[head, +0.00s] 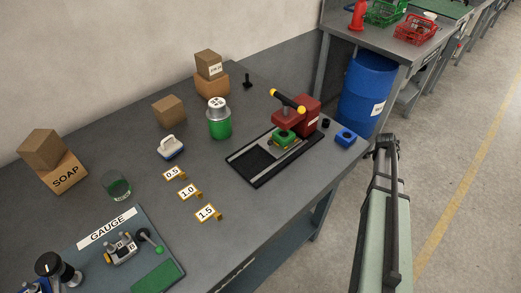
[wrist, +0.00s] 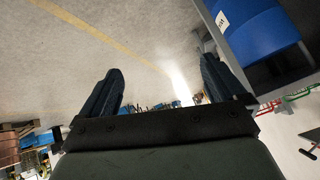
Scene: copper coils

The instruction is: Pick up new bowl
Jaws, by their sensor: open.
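I cannot make out anything that is plainly a bowl. The closest in shape is a dark green see-through round cup (head: 116,186), upright on the left part of the grey table in the head view. My gripper (head: 386,142) is at the right of the head view, past the table's right edge, far from that cup. In the wrist view my gripper (wrist: 165,85) shows two dark fingers spread wide with nothing between them. The table top is not in the wrist view.
The table (head: 120,240) holds a red press (head: 297,118), a green canister (head: 219,124), cardboard boxes (head: 168,110), number tags (head: 207,213) and a gauge mat (head: 160,278). A blue barrel (head: 368,88) stands behind, under a second bench with baskets. Open floor lies right.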

